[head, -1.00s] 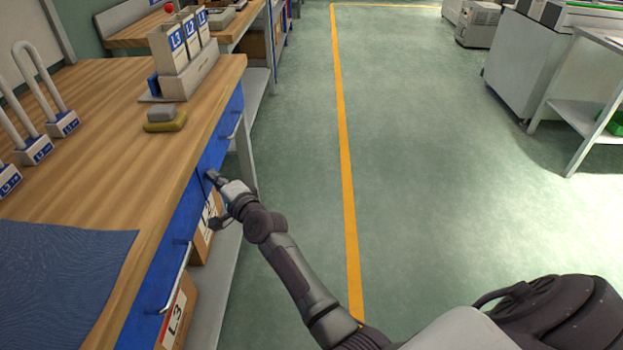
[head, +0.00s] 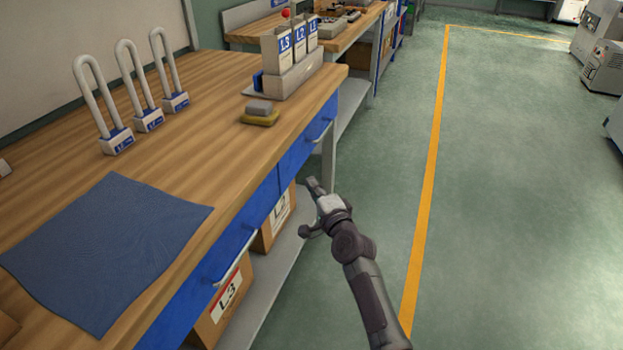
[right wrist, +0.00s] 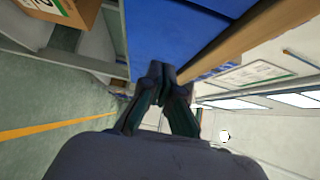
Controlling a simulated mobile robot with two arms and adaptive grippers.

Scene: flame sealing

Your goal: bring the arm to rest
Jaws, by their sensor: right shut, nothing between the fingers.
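My right arm comes up from the lower middle of the head view. Its gripper (head: 311,184) is in front of the workbench (head: 215,160), below the height of its top and to the right of the blue drawer fronts (head: 300,150). In the right wrist view the two dark fingers (right wrist: 161,78) are together with nothing between them. The blue drawer front (right wrist: 185,30) shows beyond the fingertips there, with a visible gap hard to judge. My left gripper does not show.
On the bench are a blue mat (head: 110,245), several padlock-shaped holders (head: 148,120), a yellow sponge-like block (head: 260,117) and a rack with L-labelled cards (head: 290,75). Boxes (head: 228,300) stand on the shelf below. Green floor right of the arm is clear.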

